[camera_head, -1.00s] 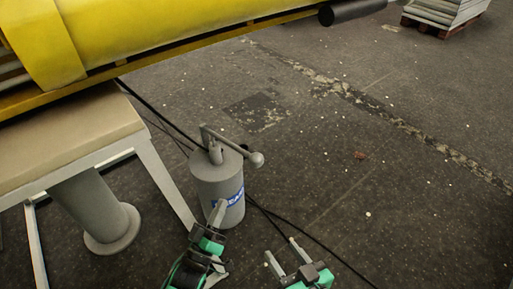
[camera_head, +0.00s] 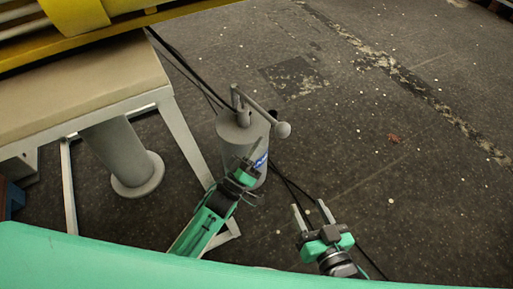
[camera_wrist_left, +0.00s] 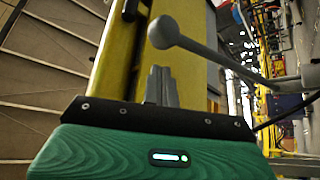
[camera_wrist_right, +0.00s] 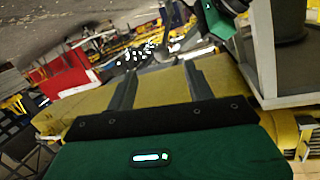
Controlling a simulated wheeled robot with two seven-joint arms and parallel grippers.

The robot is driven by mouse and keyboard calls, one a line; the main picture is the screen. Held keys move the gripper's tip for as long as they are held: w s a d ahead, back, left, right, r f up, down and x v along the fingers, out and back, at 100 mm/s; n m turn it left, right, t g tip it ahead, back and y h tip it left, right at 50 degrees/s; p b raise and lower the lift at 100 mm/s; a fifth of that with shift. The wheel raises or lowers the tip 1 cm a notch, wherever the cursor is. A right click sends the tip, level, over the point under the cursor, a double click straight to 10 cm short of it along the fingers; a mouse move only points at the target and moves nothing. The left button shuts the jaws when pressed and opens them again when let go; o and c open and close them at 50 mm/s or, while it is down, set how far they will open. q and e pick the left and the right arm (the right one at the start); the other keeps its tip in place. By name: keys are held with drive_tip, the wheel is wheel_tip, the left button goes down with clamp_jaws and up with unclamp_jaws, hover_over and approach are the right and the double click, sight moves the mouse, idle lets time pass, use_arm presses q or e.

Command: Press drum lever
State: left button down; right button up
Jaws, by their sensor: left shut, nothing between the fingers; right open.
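The grey drum (camera_head: 240,135) stands upright on the floor. Its lever (camera_head: 262,112) is a grey rod on top that ends in a round knob (camera_head: 282,129) out to the right. My left gripper (camera_head: 254,157) is in front of the drum and hides part of its blue label. Its fingers are together and empty. In the left wrist view the knob (camera_wrist_left: 163,32) and the lever rod (camera_wrist_left: 215,57) are just beyond the closed fingertips (camera_wrist_left: 160,72), apart from them in the picture. My right gripper (camera_head: 309,210) is open and empty, to the right of and nearer than the drum.
A beige-topped table (camera_head: 80,90) with pale legs stands left of the drum, below a yellow boom (camera_head: 75,12). A grey cylinder (camera_head: 122,155) stands under the table. Black cables (camera_head: 290,185) run on the floor beside the drum. The floor to the right is clear.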

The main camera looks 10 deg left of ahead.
use_arm(q)
drive_tip(key=x, duration=0.6)
use_arm(e)
drive_tip(key=r, duration=0.1)
drive_tip(key=w+t, duration=0.1)
drive_tip(key=r, duration=0.1)
drive_tip(key=shift+w+d+r+t, duration=0.2)
drive_tip(key=shift+d+r+t, duration=0.1)
drive_tip(key=shift+r+t, duration=0.1)
use_arm(q)
drive_tip(key=shift+w, duration=0.1)
